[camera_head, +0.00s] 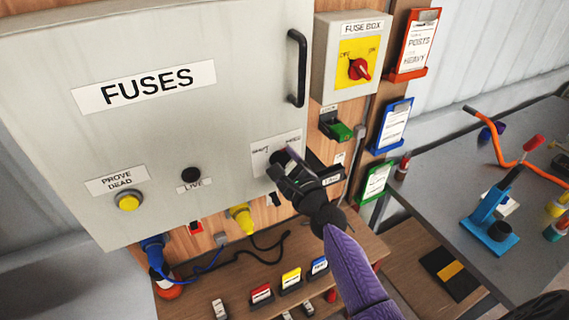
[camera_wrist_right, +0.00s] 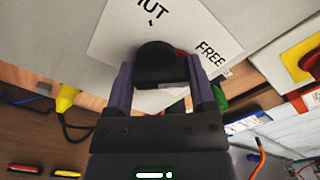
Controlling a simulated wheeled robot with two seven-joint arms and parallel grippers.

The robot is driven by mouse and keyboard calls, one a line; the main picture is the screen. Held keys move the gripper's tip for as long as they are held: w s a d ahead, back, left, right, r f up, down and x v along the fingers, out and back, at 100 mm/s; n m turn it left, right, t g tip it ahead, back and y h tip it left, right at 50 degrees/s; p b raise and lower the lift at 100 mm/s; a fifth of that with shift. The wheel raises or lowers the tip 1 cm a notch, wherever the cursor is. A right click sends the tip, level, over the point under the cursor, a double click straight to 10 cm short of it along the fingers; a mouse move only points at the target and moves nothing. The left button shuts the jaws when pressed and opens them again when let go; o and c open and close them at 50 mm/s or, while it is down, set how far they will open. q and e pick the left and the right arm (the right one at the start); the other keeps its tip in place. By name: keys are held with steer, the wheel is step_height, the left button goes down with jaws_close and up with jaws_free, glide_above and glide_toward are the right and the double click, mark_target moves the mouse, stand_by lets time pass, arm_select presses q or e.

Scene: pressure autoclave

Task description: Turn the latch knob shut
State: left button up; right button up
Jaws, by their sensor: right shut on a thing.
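The latch knob (camera_wrist_right: 157,62) is black and sits on a white plate (camera_wrist_right: 115,45) marked SHUT and FREE, low on the right side of the grey FUSES door (camera_head: 150,50). My right gripper (camera_head: 283,163) is on the knob, and its two purple fingers close on the knob from both sides in the wrist view. The knob is mostly hidden by the gripper in the head view. I cannot tell which mark the knob points at. A bit of red shows just beside the knob in the wrist view. My left gripper is not in view.
A black door handle (camera_head: 297,68) is above the latch. A fuse box (camera_head: 353,20) with a red switch (camera_head: 359,69) is to the right. A yellow PROVE DEAD button (camera_head: 128,202) is at left. A shelf with fuses is below, and a grey bench (camera_head: 460,160) stands at right.

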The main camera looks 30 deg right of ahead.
steer(key=shift+c, duration=1.1)
steer(key=shift+r+n, duration=0.1)
steer(key=shift+n, duration=0.3)
steer(key=n, duration=1.2)
steer(key=shift+a+p, duration=0.15)
steer(key=shift+p, duration=0.2)
steer(key=n, duration=0.5)
steer(key=shift+p, duration=0.4)
